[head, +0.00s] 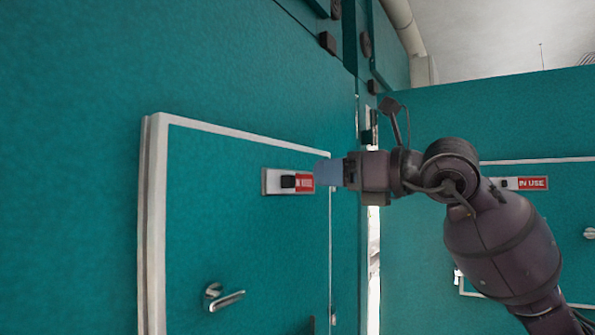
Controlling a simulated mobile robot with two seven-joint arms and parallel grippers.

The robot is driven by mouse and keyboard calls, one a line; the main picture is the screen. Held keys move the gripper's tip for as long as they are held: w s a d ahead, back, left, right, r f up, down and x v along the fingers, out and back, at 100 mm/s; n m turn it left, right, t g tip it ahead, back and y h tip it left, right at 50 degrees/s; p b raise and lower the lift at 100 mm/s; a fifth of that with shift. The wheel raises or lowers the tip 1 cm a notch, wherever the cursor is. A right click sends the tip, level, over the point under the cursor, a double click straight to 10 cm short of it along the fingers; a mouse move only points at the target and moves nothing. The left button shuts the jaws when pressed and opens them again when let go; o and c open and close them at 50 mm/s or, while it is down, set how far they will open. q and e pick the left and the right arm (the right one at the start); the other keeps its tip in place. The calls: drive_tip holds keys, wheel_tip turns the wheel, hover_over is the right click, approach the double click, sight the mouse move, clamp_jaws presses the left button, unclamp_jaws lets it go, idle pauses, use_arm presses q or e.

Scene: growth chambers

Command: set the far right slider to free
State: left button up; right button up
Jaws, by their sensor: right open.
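One slider plate (272,186) is on the left teal door. Its black knob (288,182) sits in the middle, beside a red label reading IN USE. My right gripper (320,172) is open at the right end of this plate, overlapping the label's edge; I cannot tell whether it touches. Another slider (531,183) is on the door at the right, behind my right arm, and also shows red IN USE. My left gripper is not in view.
The left door (240,240) has a white frame and a metal lever handle (222,297) below the slider. A bright narrow gap (374,265) separates the two chamber walls. The right door's handle (589,233) is at the picture's edge. A pipe (403,25) runs above.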

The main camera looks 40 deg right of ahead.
sight(282, 174)
drive_tip(key=p+x, duration=0.1)
drive_tip(key=x, duration=0.4)
drive_tip(key=shift+w+a+r, duration=0.1)
drive_tip(key=shift+w, duration=0.05)
drive_tip(key=shift+p+x, duration=0.4)
drive_tip(key=shift+x, duration=0.4)
drive_tip(key=shift+c, duration=0.7)
clamp_jaws()
